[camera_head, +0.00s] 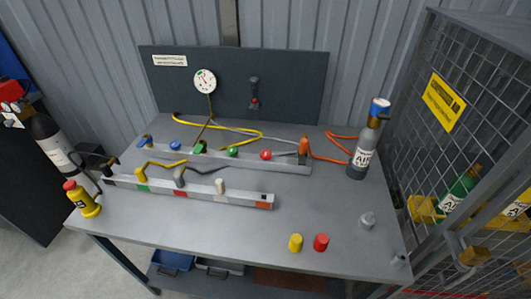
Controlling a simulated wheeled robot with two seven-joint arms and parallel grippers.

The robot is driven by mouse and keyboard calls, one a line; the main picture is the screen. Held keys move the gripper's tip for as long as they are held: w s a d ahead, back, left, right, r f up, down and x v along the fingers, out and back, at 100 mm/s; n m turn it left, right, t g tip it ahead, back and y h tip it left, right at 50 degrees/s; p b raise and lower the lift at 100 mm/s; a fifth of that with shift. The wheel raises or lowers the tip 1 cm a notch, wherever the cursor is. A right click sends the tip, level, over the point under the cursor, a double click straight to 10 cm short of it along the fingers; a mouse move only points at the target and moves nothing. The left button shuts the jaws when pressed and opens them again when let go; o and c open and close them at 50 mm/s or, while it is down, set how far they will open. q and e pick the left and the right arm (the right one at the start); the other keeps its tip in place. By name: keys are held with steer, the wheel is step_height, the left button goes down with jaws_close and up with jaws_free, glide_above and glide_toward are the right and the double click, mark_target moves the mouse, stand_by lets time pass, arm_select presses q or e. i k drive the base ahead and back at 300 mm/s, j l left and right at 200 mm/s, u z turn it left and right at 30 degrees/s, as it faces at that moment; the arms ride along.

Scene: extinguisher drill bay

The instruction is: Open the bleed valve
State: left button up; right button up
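Neither of my grippers shows in the head view. A dark upright panel (300,85) stands at the back of the grey workbench (190,225). It carries a round white gauge (205,80) and a dark fitting with a red part (254,101). In front of it lies a grey rail (285,165) with blue, green and red knobs; a red knob (266,154) is near its right end. An orange fitting (304,147) stands at that end with an orange hose. I cannot tell which part is the bleed valve or whether it is open.
A front rail (245,200) holds yellow, grey and white plugs. A grey cylinder (365,147) marked AIR stands at the back right. A yellow cap (295,242) and red cap (321,242) sit near the front edge. A mesh cage (465,110) borders the right. The front middle is clear.

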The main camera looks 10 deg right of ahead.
mark_target(266, 154)
steer(key=i+j+z, duration=0.15)
steer(key=z, duration=0.35)
steer(key=j+z, duration=0.35)
steer(key=z, duration=0.15)
steer(key=i+j, duration=0.05)
